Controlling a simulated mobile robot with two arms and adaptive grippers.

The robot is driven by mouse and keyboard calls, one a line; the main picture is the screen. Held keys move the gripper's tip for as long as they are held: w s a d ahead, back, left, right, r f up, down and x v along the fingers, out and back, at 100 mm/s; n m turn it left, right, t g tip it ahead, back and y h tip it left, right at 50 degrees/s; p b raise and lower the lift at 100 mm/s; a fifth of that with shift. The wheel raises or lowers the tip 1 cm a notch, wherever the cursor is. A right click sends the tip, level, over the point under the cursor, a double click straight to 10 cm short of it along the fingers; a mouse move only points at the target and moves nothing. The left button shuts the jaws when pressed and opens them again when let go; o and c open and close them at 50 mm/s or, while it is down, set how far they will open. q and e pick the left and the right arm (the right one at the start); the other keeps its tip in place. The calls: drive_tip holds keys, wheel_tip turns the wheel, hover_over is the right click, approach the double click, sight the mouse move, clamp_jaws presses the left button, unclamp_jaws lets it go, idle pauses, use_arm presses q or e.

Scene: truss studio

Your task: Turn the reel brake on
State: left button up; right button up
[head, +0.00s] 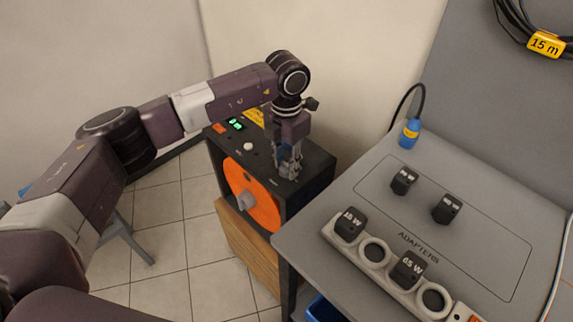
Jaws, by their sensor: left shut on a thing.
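The reel unit (318,166) is a dark box with an orange reel (262,208) and a grey hub on its front face. Its top panel has a lit green display (235,124), a pale round knob (248,146) and a yellow label (254,117). My left gripper (289,172) points down at the right part of this top panel. It is shut on a small control there, which looks like the reel brake switch. The fingers hide this control, so its position cannot be read. My right gripper is out of view.
The reel unit stands on a wooden cabinet (246,246). A grey table (492,204) at the right holds several black adapters, some in a pale holder (387,268). A blue connector (410,132) and cable are at its back edge. A coiled cable hangs upper right.

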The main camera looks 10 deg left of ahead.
sight(286, 165)
use_arm(q)
drive_tip(key=o, duration=1.2)
drive_tip(key=shift+c, duration=0.2)
wheel_tip(286, 165, up, 12)
